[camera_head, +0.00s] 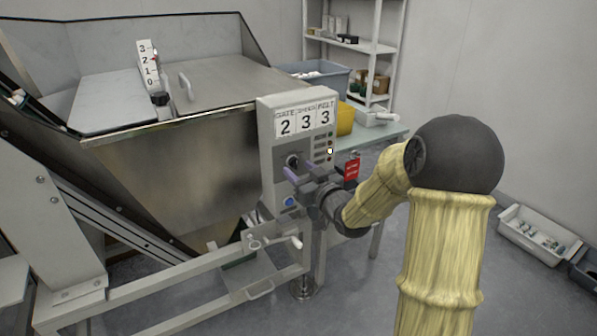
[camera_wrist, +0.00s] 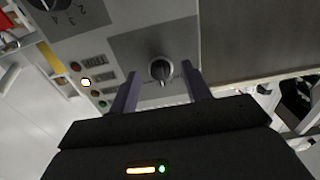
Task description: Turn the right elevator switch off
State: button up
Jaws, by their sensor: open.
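A rotary switch with a dark knob (camera_head: 293,160) is on the front of the grey control box (camera_head: 268,140). In the wrist view the switch (camera_wrist: 160,69) sits on a dark grey plate, its pointer toward the gripper side. My gripper (camera_head: 304,173) is at the box front, just below and right of the knob. In the wrist view my gripper (camera_wrist: 161,84) is open, with one finger on each side of the switch. I cannot tell whether the fingers touch it. No label naming the switch is readable.
A metal hopper (camera_head: 190,165) stands left; a crank handle (camera_head: 275,241) is below.

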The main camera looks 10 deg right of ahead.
jog(key=shift+x, duration=0.8)
jog(key=c, duration=1)
jog(key=shift+n+b, duration=0.3)
jog(key=shift+b, duration=0.05)
jog(key=n+b, duration=0.1)
jog(key=n, duration=0.1)
jog(key=n+b, duration=0.2)
jog(key=shift+d+f, duration=0.1)
jog(key=shift+f, duration=0.1)
jog(key=shift+d+r+n+b, duration=0.1)
jog(key=shift+n+b, duration=0.9)
jog(key=shift+n, duration=0.1)
jog(key=shift+d+r+n+b, duration=0.1)
jog(key=shift+n+b, duration=0.85)
jog(key=shift+n, duration=0.15)
